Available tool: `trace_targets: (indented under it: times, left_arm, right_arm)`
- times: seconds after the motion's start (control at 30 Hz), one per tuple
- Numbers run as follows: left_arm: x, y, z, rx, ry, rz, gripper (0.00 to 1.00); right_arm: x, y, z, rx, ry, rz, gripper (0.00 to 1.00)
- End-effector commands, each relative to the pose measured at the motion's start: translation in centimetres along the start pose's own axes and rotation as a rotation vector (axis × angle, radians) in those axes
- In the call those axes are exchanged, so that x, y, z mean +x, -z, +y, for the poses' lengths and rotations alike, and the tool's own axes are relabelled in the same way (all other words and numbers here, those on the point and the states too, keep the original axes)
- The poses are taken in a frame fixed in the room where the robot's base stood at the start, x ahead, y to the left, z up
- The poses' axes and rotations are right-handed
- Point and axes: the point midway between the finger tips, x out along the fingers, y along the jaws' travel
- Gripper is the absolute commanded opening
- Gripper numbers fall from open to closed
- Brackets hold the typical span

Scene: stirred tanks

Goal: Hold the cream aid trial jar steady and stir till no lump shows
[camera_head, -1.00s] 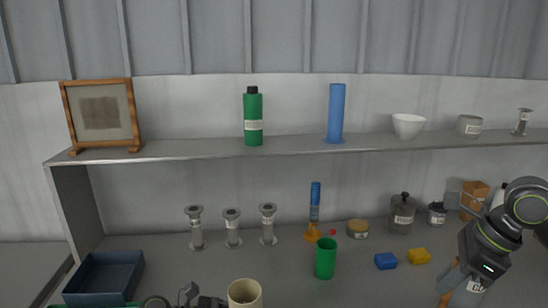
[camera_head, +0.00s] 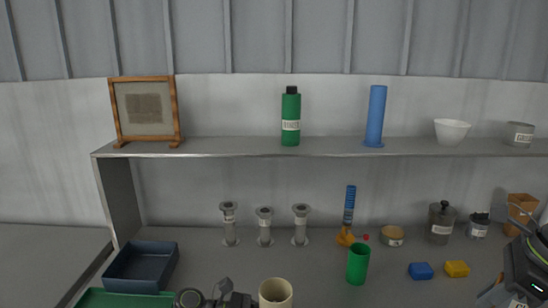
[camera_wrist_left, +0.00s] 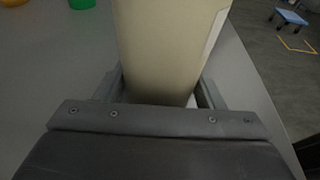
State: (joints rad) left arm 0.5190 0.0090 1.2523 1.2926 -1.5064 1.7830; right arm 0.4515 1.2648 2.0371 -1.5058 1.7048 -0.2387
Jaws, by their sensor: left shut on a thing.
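The cream jar (camera_head: 276,292) stands at the bottom edge of the head view, its round mouth facing up; its contents cannot be made out. My left gripper (camera_head: 238,301) comes in from the left and is shut on it. In the left wrist view the jar (camera_wrist_left: 168,45) fills the space between my two fingers (camera_wrist_left: 160,95), with the edge of a white label on its right. My right arm shows only in part at the bottom right corner of the head view; its fingertips cannot be made out.
A green cup (camera_head: 358,264) stands right of the jar. Behind are blue (camera_head: 420,271) and yellow (camera_head: 457,269) blocks, metal stands (camera_head: 264,228) and a dark pot (camera_head: 440,223). A navy tray (camera_head: 140,268) lies left. A shelf (camera_head: 330,148) spans above.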

Motion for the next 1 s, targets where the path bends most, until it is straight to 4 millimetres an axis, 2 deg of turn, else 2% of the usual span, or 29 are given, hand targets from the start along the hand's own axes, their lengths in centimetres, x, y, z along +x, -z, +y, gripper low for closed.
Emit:
trace_targets:
  times: [0.37, 0.4, 0.6, 0.87, 1.0]
  left_arm:
    - [0.0, 0.0, 0.0, 0.000, 0.000, 0.001, 0.49]
    - [0.0, 0.0, 0.0, 0.000, 0.000, 0.001, 0.65]
    - [0.0, 0.0, 0.0, 0.000, 0.000, 0.001, 0.88]
    - [-0.1, 0.0, 0.0, 0.000, 0.000, 0.001, 0.88]
    - [-1.4, 0.1, 0.1, 0.000, -0.002, 0.002, 0.88]
  right_arm:
    - [0.0, 0.0, 0.0, 0.000, 0.000, 0.000, 0.00]
    - [0.0, 0.0, 0.0, 0.000, 0.000, 0.000, 0.00]
    - [0.0, 0.0, 0.0, 0.000, 0.000, 0.000, 0.00]
    - [0.0, 0.0, 0.0, 0.000, 0.000, 0.000, 0.00]
    - [0.0, 0.0, 0.0, 0.000, 0.000, 0.000, 0.00]
